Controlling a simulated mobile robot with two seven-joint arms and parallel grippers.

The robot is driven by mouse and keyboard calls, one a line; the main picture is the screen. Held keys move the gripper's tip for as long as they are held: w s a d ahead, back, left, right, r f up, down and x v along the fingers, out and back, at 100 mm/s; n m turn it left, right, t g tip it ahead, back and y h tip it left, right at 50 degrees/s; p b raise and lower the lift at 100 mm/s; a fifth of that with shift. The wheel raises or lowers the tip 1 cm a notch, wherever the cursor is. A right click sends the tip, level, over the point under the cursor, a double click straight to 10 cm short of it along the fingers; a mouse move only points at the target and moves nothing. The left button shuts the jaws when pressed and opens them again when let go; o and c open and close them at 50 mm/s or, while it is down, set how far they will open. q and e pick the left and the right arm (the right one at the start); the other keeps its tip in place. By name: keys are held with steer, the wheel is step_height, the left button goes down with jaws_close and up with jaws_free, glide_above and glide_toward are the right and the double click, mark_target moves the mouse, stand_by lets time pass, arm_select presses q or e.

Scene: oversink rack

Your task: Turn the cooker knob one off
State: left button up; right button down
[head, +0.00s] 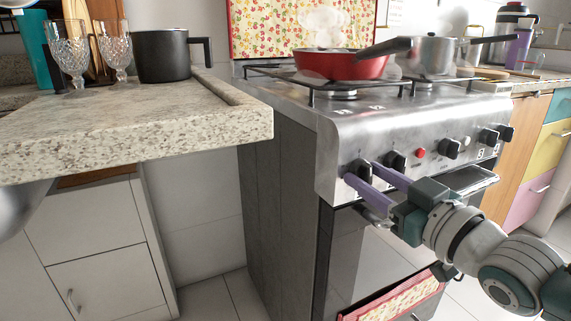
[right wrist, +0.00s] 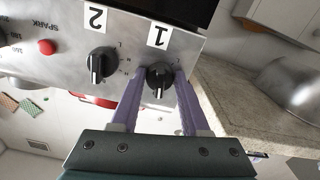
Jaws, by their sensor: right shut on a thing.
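The cooker (head: 335,135) has a steel front panel with black knobs. Knob one (head: 361,169) is the leftmost knob in the head view. In the right wrist view, knob one (right wrist: 159,76) sits by the upside-down label "1", its pale mark pointing down in the picture. My right gripper (head: 366,174) has its two purple fingers on either side of knob one and is shut on it. The fingers partly hide the knob in the head view. My left gripper is not in view.
Knob two (right wrist: 100,65) is close beside the fingers. A red button (head: 420,153) and more knobs follow to the right. A red pan (head: 335,66) and a steel pot (head: 432,55) stand on the hob. A granite counter (head: 150,125) juts out left of the cooker.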

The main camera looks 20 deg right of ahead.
steer(key=shift+m+p, duration=0.3)
steer(key=shift+m, duration=0.7)
steer(key=shift+c, duration=2.1)
jaws_free()
steer(key=shift+s, duration=0.1)
